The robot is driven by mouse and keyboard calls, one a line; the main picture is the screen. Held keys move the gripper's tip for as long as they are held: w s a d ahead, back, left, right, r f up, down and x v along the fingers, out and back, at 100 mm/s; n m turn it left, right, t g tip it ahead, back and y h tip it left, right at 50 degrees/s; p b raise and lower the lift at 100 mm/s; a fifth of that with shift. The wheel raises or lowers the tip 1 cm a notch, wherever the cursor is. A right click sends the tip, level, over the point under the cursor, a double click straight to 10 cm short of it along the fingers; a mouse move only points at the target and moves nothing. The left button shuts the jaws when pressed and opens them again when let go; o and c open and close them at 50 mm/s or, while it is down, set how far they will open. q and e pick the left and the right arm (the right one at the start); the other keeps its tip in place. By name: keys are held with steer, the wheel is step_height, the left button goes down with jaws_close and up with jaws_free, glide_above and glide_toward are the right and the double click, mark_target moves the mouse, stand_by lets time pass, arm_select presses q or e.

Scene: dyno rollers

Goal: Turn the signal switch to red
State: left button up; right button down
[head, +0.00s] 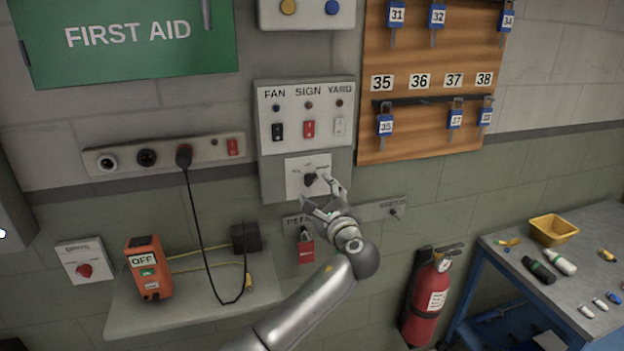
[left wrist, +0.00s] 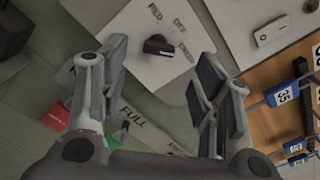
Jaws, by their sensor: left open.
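The signal switch is a black rotary knob (head: 311,179) on a white plate (head: 294,180) below the FAN, SIGN and YARD panel. In the left wrist view the knob (left wrist: 158,45) shows on its plate (left wrist: 128,30), with what look like RED and OFF labels and a third, unclear label around it. I cannot tell surely which label it points to. My left gripper (head: 323,194) is open just in front of the plate, partly covering its lower right. In the left wrist view the knob shows beyond the gap between the open fingers (left wrist: 160,78), apart from them. My right gripper is not in view.
Above are the FAN, SIGN and YARD switches (head: 309,129). A red padlock (head: 306,250) hangs below the gripper. A key board (head: 420,140) is at right. A shelf (head: 190,311) with an orange box (head: 149,268), a fire extinguisher (head: 428,298) and a workbench (head: 520,249) lie lower.

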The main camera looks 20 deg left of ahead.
mark_target(311, 184)
arm_select(q)
steer(key=shift+p+x, duration=0.7)
steer(key=shift+x, duration=2.8)
steer(key=c, duration=1)
steer(key=shift+f+n+b, duration=0.25)
steer(key=shift+n+b, duration=0.15)
steer(key=shift+b, duration=0.25)
steer(key=shift+c, duration=0.2)
steer(key=shift+s+a+f+n+b, duration=0.1)
steer(key=shift+n+b, duration=4.7)
steer(key=shift+b, duration=0.25)
steer(key=shift+f+n+b, duration=0.1)
steer(key=shift+n+b, duration=4.7)
steer(key=shift+b, duration=0.25)
